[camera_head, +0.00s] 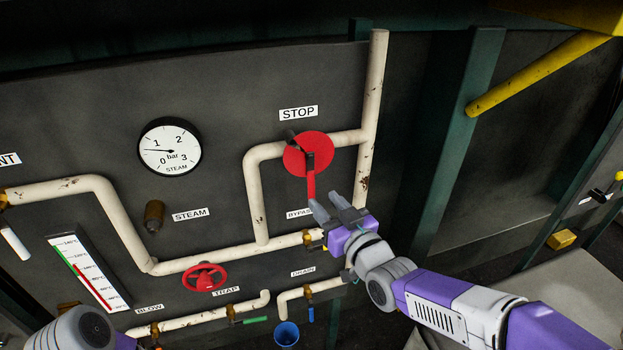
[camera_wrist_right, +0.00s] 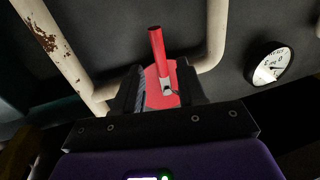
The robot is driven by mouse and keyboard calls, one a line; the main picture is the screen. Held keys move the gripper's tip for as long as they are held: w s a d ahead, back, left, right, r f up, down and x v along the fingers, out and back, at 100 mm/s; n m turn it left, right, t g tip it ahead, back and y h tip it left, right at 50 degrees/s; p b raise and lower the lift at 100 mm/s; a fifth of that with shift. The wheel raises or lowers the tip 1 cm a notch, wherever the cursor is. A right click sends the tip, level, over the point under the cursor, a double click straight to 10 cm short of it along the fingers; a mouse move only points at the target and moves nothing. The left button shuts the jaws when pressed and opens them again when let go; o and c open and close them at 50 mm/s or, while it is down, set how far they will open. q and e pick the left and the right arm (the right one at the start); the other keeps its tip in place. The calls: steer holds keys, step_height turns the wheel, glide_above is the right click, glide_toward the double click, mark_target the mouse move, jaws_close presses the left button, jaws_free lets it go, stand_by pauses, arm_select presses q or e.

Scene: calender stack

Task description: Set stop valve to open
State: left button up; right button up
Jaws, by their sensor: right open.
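The stop valve (camera_head: 308,153) is a red disc on the white pipe under the STOP label, with a dark hub. Its red handle (camera_head: 311,184) points straight down in the head view. My right gripper (camera_head: 328,206) is open, just below and right of the handle's lower end. In the right wrist view, the red handle (camera_wrist_right: 157,45) and the red disc (camera_wrist_right: 152,92) show between the two dark fingers of my right gripper (camera_wrist_right: 160,78). I cannot tell whether the fingers touch the handle. My left gripper is not in view; only part of that arm shows at lower left.
White pipes (camera_head: 255,200) run around the valve on the dark panel. A steam gauge (camera_head: 170,147) is to its left, a red handwheel (camera_head: 205,278) below left. A green post (camera_head: 457,140) stands right of the panel.

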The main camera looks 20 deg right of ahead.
mark_target(313, 190)
steer(key=shift+p+x, duration=0.65)
steer(key=shift+x, duration=2.9)
steer(key=shift+f, duration=0.15)
steer(key=shift+c, duration=0.3)
jaws_close()
